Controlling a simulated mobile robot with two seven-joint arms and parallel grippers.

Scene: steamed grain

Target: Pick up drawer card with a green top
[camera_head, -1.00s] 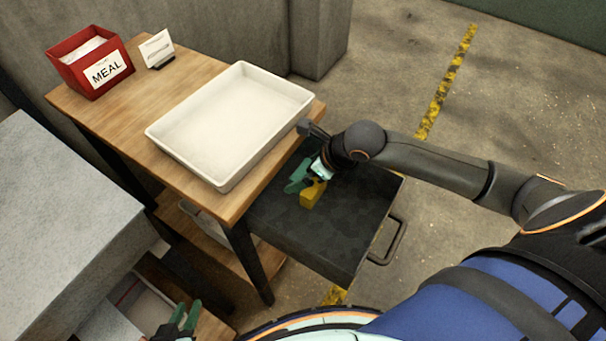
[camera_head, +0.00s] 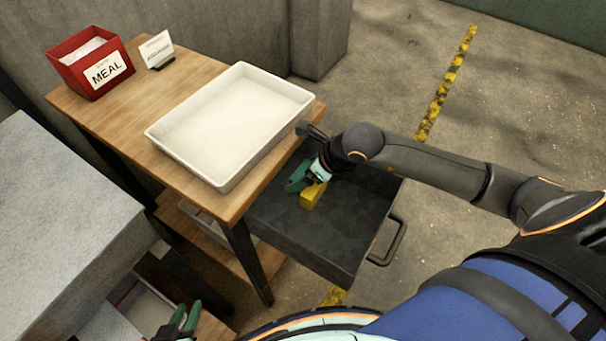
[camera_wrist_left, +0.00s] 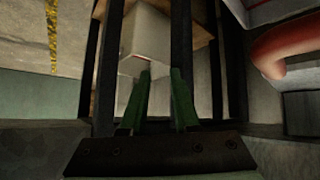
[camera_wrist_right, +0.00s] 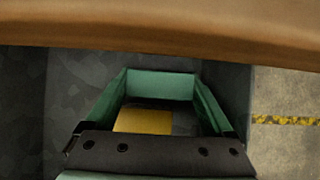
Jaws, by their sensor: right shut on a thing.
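The drawer card with a green top (camera_wrist_right: 160,85) spans the gap between the green fingers of my right gripper (camera_wrist_right: 160,92) in the right wrist view. That gripper is shut on it. In the head view the right gripper (camera_head: 298,183) is low inside the open dark drawer (camera_head: 335,238); card and fingers are hard to tell apart there. A yellow block (camera_head: 313,195) is right beside the gripper, and it also shows between the fingers in the right wrist view (camera_wrist_right: 143,121). My left gripper (camera_head: 183,318) is open and empty at the bottom left; its fingers (camera_wrist_left: 160,85) stand apart.
The wooden table (camera_head: 110,120) overhangs the drawer's back. A white tray (camera_head: 285,80) stands on it, with a red MEAL box (camera_head: 78,48) and a small white sign (camera_head: 157,47) behind. A grey cabinet (camera_head: 60,215) is at left. Floor at right is open.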

